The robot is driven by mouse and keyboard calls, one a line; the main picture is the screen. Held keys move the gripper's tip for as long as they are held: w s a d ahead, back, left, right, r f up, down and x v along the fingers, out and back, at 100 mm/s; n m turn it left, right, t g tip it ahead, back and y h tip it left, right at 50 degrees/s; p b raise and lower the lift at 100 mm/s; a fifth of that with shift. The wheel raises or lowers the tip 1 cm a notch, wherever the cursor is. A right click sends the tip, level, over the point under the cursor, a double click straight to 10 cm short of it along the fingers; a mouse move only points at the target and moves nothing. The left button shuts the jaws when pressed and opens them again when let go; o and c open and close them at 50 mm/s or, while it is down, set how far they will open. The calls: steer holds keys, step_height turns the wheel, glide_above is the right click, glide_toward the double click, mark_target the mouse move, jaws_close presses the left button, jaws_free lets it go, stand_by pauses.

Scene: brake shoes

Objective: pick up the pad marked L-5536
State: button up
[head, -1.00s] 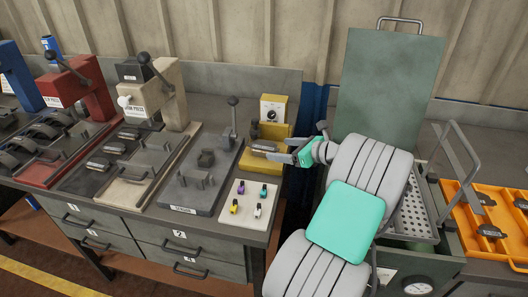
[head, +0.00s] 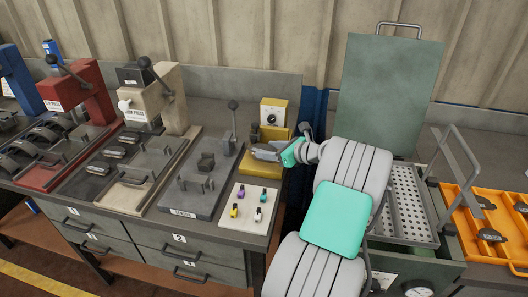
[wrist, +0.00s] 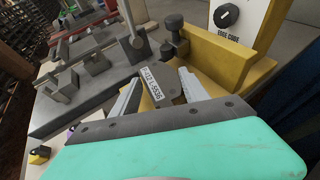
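The pad marked L-5536 (wrist: 165,88) is a dark grey piece with a white label, in the yellow gauge stand (wrist: 215,62) in the wrist view. My gripper (wrist: 160,95) has its two pale fingers apart, one on each side of the pad. Whether either finger touches the pad I cannot tell. In the head view my gripper (head: 264,152) reaches to the front of the yellow gauge stand (head: 262,169), and the fingers largely hide the pad there.
The stand's dial box (head: 273,110) rises behind. A grey fixture (head: 190,190) with a lever is left of it. A white board (head: 246,208) with several small coloured markers lies in front. A green bin with a perforated tray (head: 405,215) and an orange tray (head: 490,220) stand right.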

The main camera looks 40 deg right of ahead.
jaws_close()
stand_by(0.4)
